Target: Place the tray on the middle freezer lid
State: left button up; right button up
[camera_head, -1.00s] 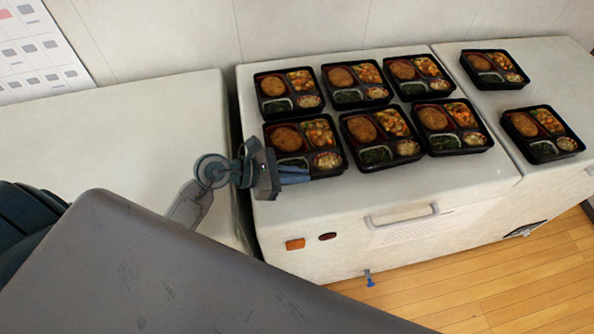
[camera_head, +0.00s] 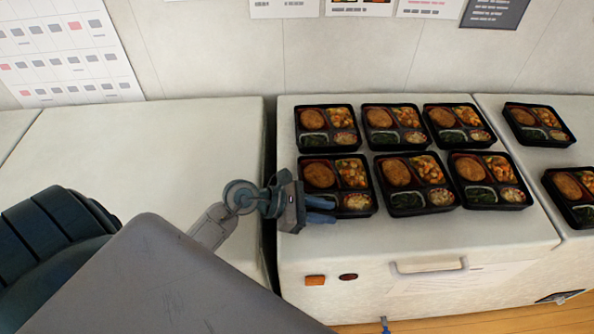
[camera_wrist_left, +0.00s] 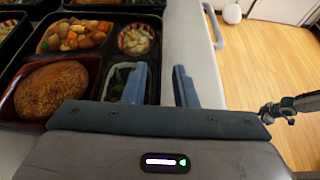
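Several black bento trays with a brown patty, vegetables and greens lie on the white middle freezer lid (camera_head: 520,228) in the head view. My left gripper (camera_head: 322,210) is at the near edge of the front-left tray (camera_head: 325,211). In the left wrist view, my left gripper (camera_wrist_left: 160,86) is open, its blue fingers straddling the rim of that tray (camera_wrist_left: 153,92). One finger is over the greens compartment and the other is outside, with a gap between them. The tray rests on the lid. My right gripper (camera_wrist_left: 283,109) seems to show partly at the wrist view's right edge, unclear.
The left freezer lid (camera_head: 150,140) is bare. The right freezer lid (camera_head: 575,110) holds two trays (camera_head: 537,125). Other trays stand close behind and to the right of the front-left one. A handle (camera_head: 430,267) sticks out from the middle freezer's front.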

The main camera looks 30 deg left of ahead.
pick_arm(q)
jog(key=b+v, duration=0.1)
jog(key=v, duration=0.4)
jog(key=shift+s+a, duration=0.2)
jog(key=shift+b+v, duration=0.35)
jog(key=shift+v, duration=2)
jog(key=shift+s+a+r, duration=0.2)
jog(key=shift+a+r, duration=0.05)
jog(key=shift+a, duration=0.2)
